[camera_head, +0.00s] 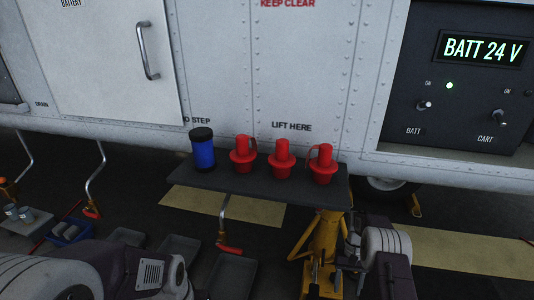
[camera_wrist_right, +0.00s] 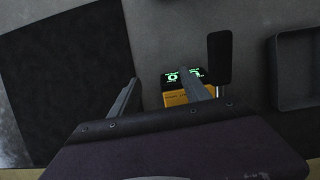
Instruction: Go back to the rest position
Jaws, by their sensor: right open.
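My right gripper (camera_head: 347,262) is low at the bottom right of the head view, beside a yellow jack stand (camera_head: 322,245). In the right wrist view its two fingers (camera_wrist_right: 160,92) are apart with nothing held between them. A yellow device with a green-lit display (camera_wrist_right: 185,85) shows on the floor beyond the fingers, partly hidden by one of them. My left arm reaches in at the lower left of the head view; its fingers do not show.
A dark shelf (camera_head: 190,178) on the white fuselage holds a blue canister (camera_head: 202,152) and three red plugs (camera_head: 282,160). A switch panel (camera_head: 455,90) reads BATT 24 V. Grey trays (camera_head: 232,275) lie on the floor. A dark mat (camera_wrist_right: 65,75) and grey tray (camera_wrist_right: 297,68) flank my right gripper.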

